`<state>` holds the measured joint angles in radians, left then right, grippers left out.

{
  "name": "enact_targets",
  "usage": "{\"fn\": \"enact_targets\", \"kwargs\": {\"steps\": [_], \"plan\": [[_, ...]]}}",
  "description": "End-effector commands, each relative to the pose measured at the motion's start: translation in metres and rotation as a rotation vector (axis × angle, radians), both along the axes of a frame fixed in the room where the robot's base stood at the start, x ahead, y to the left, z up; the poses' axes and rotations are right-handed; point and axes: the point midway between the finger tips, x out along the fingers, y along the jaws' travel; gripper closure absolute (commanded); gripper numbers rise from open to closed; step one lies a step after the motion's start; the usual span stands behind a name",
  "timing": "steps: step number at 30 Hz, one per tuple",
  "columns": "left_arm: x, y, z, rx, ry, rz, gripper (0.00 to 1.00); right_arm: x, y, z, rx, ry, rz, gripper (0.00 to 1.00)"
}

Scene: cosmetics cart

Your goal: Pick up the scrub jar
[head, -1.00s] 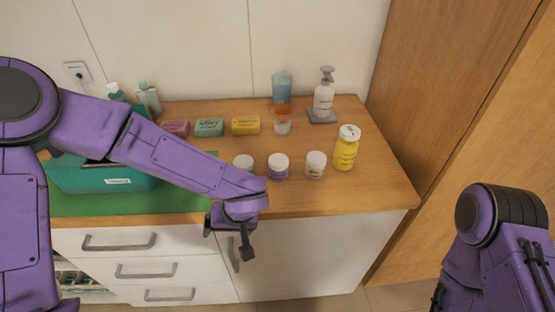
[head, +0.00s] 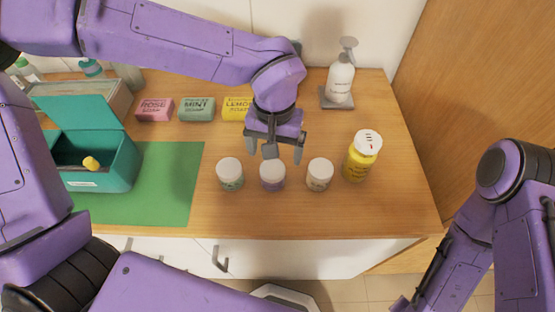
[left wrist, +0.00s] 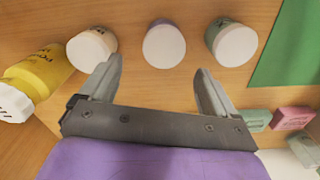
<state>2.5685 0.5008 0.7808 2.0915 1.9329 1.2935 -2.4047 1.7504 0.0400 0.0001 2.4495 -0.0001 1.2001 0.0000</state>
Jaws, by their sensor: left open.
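Three small white-lidded jars stand in a row on the wooden counter. They are a green-labelled jar (head: 230,174), a purple-labelled jar (head: 272,176) and a pale-labelled jar (head: 320,175). I cannot read which one is the scrub jar. My left gripper (head: 273,153) is open and empty, pointing down just behind the purple-labelled jar. In the left wrist view, the purple-labelled jar (left wrist: 163,45) lies just beyond and between the fingertips (left wrist: 157,72). The pale jar (left wrist: 91,48) and green-labelled jar (left wrist: 231,42) sit to either side. My right arm is at the right; its gripper is not visible.
A yellow bottle (head: 361,157) stands right of the jars. Pink (head: 155,109), mint (head: 197,109) and yellow (head: 236,109) soaps and a pump bottle (head: 340,80) are behind. A teal open box (head: 115,160) is by a green mat (head: 172,180) at left.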

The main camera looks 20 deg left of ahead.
Motion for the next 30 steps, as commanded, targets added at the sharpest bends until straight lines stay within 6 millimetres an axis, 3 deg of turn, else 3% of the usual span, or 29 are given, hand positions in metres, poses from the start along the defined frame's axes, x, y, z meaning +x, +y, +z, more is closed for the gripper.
{"fn": "enact_targets", "kwargs": {"steps": [3,8,15,23,24,29,30], "plan": [[-0.002,0.002,-0.024,0.003,0.002,0.002,0.10,-0.001,0.000,-0.001,0.000,0.001,0.000,0.52],[-0.003,0.003,-0.042,0.004,0.002,0.004,0.10,-0.001,0.000,-0.001,0.000,0.002,0.000,0.52],[-0.006,0.003,-0.084,0.004,0.002,0.003,0.10,0.000,0.000,0.001,0.001,0.001,0.000,0.52],[-0.005,0.002,-0.090,0.000,-0.001,0.002,0.10,0.000,0.000,0.001,0.000,0.001,0.000,0.52],[-0.005,0.002,-0.090,0.000,-0.001,0.002,0.13,0.000,0.000,0.001,0.000,0.001,0.000,0.52],[-0.005,0.002,-0.090,0.000,-0.001,0.002,0.65,0.000,0.000,0.001,0.001,0.001,0.000,0.52],[-0.005,0.002,-0.090,0.000,-0.001,0.001,0.71,0.000,0.000,0.001,0.001,0.001,0.000,0.52]]}}
